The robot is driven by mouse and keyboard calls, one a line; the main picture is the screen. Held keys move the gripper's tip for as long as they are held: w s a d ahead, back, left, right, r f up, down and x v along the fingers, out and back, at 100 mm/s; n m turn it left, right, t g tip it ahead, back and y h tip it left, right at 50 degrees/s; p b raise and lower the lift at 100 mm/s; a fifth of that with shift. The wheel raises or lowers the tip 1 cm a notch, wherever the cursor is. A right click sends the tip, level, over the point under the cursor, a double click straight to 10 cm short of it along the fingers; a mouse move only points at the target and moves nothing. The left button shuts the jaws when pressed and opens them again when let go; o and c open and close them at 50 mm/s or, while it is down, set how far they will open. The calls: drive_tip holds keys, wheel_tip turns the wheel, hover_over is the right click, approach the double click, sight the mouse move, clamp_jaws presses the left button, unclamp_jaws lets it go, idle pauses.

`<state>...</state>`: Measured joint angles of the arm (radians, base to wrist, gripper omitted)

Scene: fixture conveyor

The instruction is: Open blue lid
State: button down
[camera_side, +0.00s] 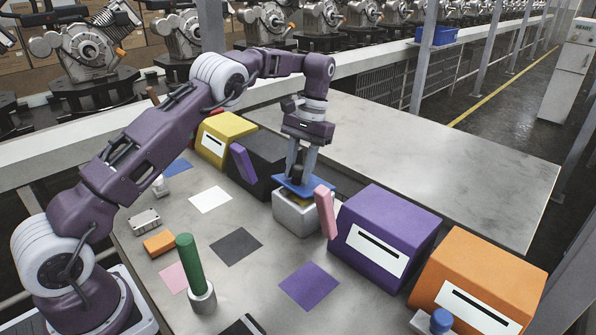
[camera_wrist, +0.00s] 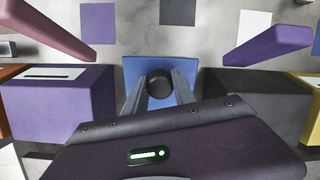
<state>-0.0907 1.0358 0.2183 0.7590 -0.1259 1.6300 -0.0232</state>
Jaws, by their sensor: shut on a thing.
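The blue lid (camera_side: 292,186) is a flat square plate with a black knob (camera_side: 297,173). It sits at the top of a small light-grey box (camera_side: 297,215) in the middle of the table; I cannot tell whether a gap lies between them. My gripper (camera_side: 299,168) points down, with its fingers shut on the knob. In the wrist view the blue lid (camera_wrist: 137,68) lies below the fingers, and the round black knob (camera_wrist: 160,84) is between the fingertips. The box is hidden under the lid there.
A pink block (camera_side: 325,211) stands close right of the box, beside a purple box (camera_side: 385,237). An orange box (camera_side: 478,278) is farther right. A purple block (camera_side: 242,162), a black box (camera_side: 262,158) and a yellow box (camera_side: 225,139) stand left. A green cylinder (camera_side: 188,262) stands in front.

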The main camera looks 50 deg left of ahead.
drive_tip(key=c, duration=1)
unclamp_jaws()
drive_tip(key=shift+c, duration=0.2)
